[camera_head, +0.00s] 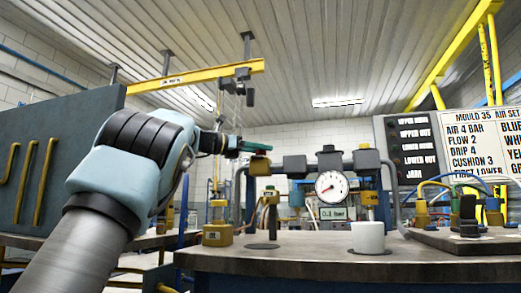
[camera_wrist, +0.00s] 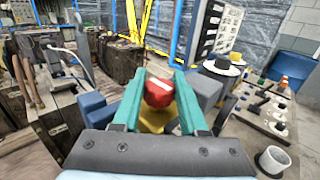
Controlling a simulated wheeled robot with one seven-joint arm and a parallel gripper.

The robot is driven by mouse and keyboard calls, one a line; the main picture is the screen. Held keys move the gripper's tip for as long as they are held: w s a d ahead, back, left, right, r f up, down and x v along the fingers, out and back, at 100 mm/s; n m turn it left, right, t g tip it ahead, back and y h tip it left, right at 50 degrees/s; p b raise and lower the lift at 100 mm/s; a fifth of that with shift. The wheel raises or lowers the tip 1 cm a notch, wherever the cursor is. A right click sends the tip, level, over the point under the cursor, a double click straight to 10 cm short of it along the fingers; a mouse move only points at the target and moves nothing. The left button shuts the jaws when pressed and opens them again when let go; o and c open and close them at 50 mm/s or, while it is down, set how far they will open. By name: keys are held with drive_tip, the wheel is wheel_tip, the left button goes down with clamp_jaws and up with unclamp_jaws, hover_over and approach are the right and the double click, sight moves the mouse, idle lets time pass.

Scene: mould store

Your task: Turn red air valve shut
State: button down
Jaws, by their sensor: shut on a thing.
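The red air valve (camera_wrist: 158,94) shows in the wrist view as a red knob with a white bar across its top, above a yellow part. My gripper (camera_wrist: 160,82) has a teal finger on each side of the knob and is shut on it. The white bar lies slanted between the fingers. The red knob is hidden there by the fingers.
A round pressure gauge (camera_head: 332,185) is right of my gripper. A lettered board (camera_head: 450,150) stands at right. A yellow beam (camera_head: 195,76) hangs overhead, and a dark panel (camera_head: 55,155) stands at left.

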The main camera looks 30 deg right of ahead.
drive_tip(key=shift+c, duration=2.2)
unclamp_jaws()
drive_tip(key=a, duration=1)
drive_tip(key=shift+a, duration=0.35)
drive_tip(key=shift+s, duration=0.1)
